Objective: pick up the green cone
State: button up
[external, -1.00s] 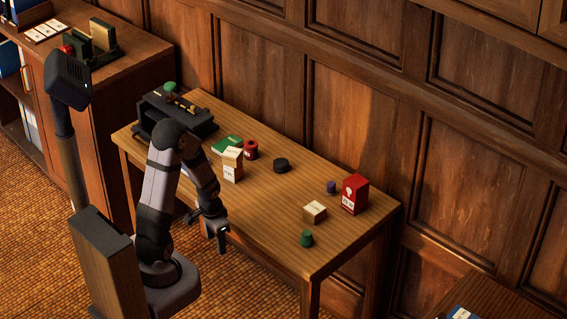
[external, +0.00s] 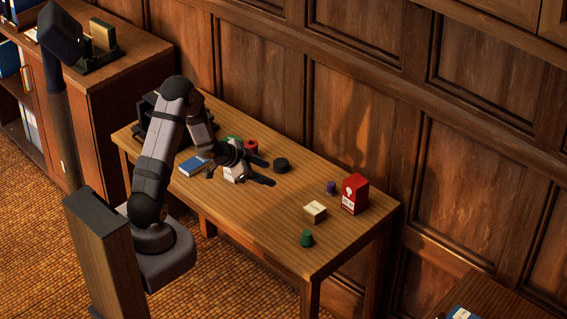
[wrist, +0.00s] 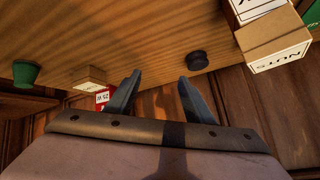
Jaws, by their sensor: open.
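The green cone (external: 306,238) is a small dark green piece with a flat top. It stands upright near the table's front right edge. In the wrist view the green cone (wrist: 26,73) is at the far left, outside the fingers. My gripper (external: 264,171) is open over the middle-left of the table, well to the left of and behind the cone. In the wrist view my gripper (wrist: 159,76) shows two spread fingers with nothing between them.
A small cream box (external: 315,211), purple piece (external: 331,187) and red box (external: 355,194) stand near the cone. A black disc (external: 281,165) is close to my fingers. A pale box (external: 231,177), red piece (external: 250,146) and blue book (external: 194,166) lie left. The front middle is clear.

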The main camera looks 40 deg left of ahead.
aim_at(307, 232)
jog(key=s+d+f+m+h, duration=0.1)
jog(key=d+h, duration=0.1)
jog(key=d, duration=0.2)
jog(key=s+d+m+h, duration=0.1)
jog(key=s+d+h, duration=0.1)
jog(key=d, duration=0.2)
jog(key=s+d+f+m+h, duration=0.1)
jog(key=s+d+h, duration=0.1)
jog(key=d, duration=0.3)
jog(key=shift+f+g, duration=0.3)
jog(key=s+d+h, duration=0.1)
jog(key=s+d, duration=0.1)
jog(key=d, duration=0.1)
jog(key=s+d+m+g+h, duration=0.1)
jog(key=s+d+h, duration=0.1)
jog(key=s+d, duration=0.1)
jog(key=shift+s+m, duration=0.2)
jog(key=shift+m, duration=0.1)
jog(key=shift+p+x, duration=1.3)
jog(key=shift+x, duration=2.3)
jog(key=shift+w+a+f, duration=0.1)
jog(key=shift+a+f, duration=0.05)
jog(key=shift+f, duration=0.1)
jog(key=c, duration=1.1)
